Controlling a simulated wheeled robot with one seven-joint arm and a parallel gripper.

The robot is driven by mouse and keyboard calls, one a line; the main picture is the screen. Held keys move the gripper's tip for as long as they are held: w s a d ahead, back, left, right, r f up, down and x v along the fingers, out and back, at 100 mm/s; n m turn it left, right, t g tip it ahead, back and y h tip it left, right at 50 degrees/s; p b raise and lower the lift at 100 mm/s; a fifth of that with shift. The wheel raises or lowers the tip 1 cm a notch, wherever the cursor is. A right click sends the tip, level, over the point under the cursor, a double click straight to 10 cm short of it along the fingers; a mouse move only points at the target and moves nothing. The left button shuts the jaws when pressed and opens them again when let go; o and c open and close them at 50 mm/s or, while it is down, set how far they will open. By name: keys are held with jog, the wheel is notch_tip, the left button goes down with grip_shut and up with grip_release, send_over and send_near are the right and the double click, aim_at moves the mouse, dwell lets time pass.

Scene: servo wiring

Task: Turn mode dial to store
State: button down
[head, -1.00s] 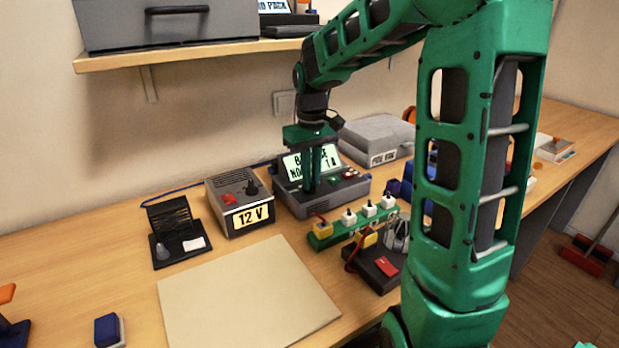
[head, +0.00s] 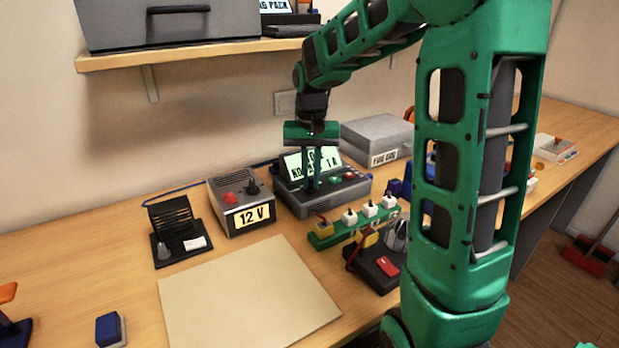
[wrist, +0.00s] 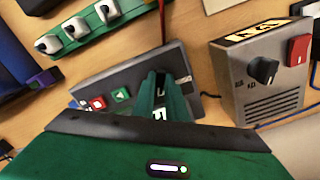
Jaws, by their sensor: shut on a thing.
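A grey device (head: 292,203) with a tilted lit display (head: 292,165) stands at the back of the bench. My gripper (head: 311,190) points down at its control panel, its fingers in front of the display and hiding part of the text; "NO" and "1 A" can be read. In the wrist view the fingertips (wrist: 158,82) are closed at the device's panel (wrist: 120,80), next to a green button (wrist: 121,95) and a red button (wrist: 98,102). The mode dial is hidden between the fingers, which are shut on it.
A 12 V supply (head: 229,196) with a black knob and red switch stands left of the device. A green strip with several white-capped connectors (head: 349,217) lies in front. A grey case (head: 376,137) stands behind right. A bare beige mat (head: 245,300) lies front left.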

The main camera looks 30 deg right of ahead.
jog(key=m, duration=0.5)
jog(key=shift+w+a+m, duration=0.15)
jog(key=shift+a+m, duration=0.1)
jog(key=shift+m, duration=0.05)
dwell(0.4)
jog(key=c, duration=1.8)
grip_release()
jog(key=shift+d+r, duration=0.1)
jog(key=shift+r, duration=0.05)
notch_tip(320, 180, up, 10)
jog(key=shift+r, duration=0.25)
